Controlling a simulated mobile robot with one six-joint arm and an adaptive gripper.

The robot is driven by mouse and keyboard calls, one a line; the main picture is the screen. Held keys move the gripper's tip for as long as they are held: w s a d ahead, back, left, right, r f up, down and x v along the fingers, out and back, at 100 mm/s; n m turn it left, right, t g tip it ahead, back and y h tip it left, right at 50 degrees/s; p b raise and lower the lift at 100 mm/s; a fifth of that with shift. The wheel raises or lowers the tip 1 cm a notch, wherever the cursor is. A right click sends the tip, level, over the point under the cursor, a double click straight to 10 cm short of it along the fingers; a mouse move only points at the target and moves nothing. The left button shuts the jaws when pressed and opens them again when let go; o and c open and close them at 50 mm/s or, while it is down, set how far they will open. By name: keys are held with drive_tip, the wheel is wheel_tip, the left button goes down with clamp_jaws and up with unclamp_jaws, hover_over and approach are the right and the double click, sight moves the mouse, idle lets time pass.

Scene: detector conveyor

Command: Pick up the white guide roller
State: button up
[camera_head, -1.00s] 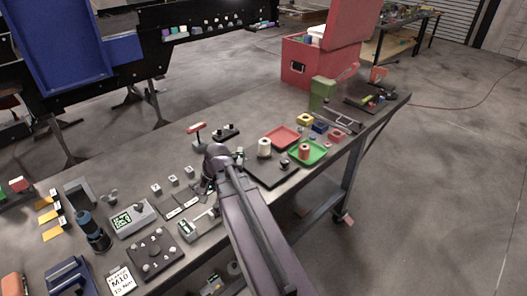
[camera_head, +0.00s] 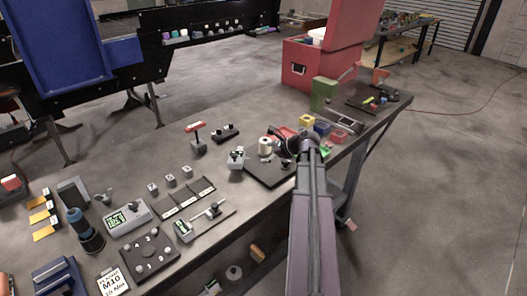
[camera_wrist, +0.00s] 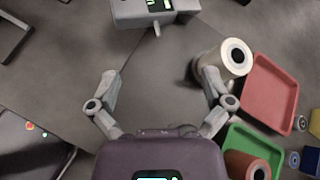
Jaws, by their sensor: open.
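The white guide roller (camera_head: 265,143) is a cream cylinder standing upright near the back edge of a dark plate (camera_head: 262,171) on the bench. In the wrist view the roller (camera_wrist: 232,58) shows its dark centre hole, right of the middle and close to the right fingertip; I cannot tell if they touch. My gripper (camera_wrist: 160,82) is open, with nothing between its fingers. In the head view my gripper (camera_head: 284,145) is just right of the roller, over the plate and trays, and its fingers are hard to make out.
A red tray (camera_wrist: 270,92) lies right of the roller, and a green tray (camera_wrist: 240,136) holds a brown-orange roller (camera_wrist: 246,165). A grey device with a green display (camera_wrist: 155,12) stands beyond the fingers. Yellow and blue blocks (camera_head: 306,121) stand behind my arm.

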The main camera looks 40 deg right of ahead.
sight(265, 143)
drive_tip(key=s+d+r+m+t+h+b, duration=0.1)
drive_tip(key=s+d+m+t, duration=0.1)
drive_tip(key=d+m, duration=0.3)
drive_tip(key=s+d, duration=0.1)
drive_tip(key=d, duration=0.3)
drive_tip(key=shift+d+r+m+t+h, duration=0.25)
drive_tip(key=shift+d+m+t+h, duration=0.05)
drive_tip(key=shift+d+m+t, duration=0.1)
drive_tip(key=shift+b+x, duration=1.7)
drive_tip(key=shift+x, duration=2.55)
drive_tip(key=shift+a+f, duration=0.1)
drive_tip(key=shift+b+x, duration=1.05)
drive_tip(key=shift+x, duration=1.5)
drive_tip(key=shift+s, duration=0.1)
drive_tip(key=c, duration=1.2)
